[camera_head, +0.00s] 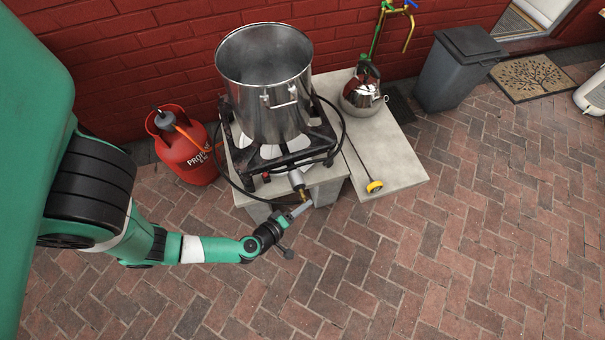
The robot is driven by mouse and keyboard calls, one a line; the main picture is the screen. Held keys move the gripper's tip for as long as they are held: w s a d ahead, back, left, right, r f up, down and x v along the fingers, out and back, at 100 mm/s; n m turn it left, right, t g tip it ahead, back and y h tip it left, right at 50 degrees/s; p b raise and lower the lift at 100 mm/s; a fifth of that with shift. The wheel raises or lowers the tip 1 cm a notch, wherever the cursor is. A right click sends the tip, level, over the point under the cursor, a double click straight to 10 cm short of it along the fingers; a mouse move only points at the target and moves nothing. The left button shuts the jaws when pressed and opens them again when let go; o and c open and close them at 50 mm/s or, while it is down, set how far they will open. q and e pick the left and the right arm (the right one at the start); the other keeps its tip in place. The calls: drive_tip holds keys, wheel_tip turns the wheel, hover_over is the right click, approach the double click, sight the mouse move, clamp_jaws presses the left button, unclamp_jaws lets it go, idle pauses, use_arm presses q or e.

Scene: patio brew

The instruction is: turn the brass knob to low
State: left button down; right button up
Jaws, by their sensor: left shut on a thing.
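The burner (243,165) stands on a low concrete block with a large steel pot (266,115) on top. A brass knob (297,180) shows at the burner's front right, where the hose joins. My left gripper (303,199) reaches in from the left and is shut at the knob's lower end, just in front of the burner. The fingers partly hide the knob, and its setting is too small to read. My right gripper is not in view.
A red propane cylinder (189,150) stands left of the burner. A grey bin (455,75) stands farther right. The brick paving in front is clear.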

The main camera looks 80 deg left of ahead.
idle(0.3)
use_arm(q)
drive_tip(key=shift+c, duration=2.3)
unclamp_jaws()
drive_tip(key=shift+a, duration=0.1)
drive_tip(key=p+v, duration=0.5)
drive_tip(key=v, duration=0.6)
drive_tip(key=shift+s+d, duration=0.2)
drive_tip(key=shift+d, duration=0.05)
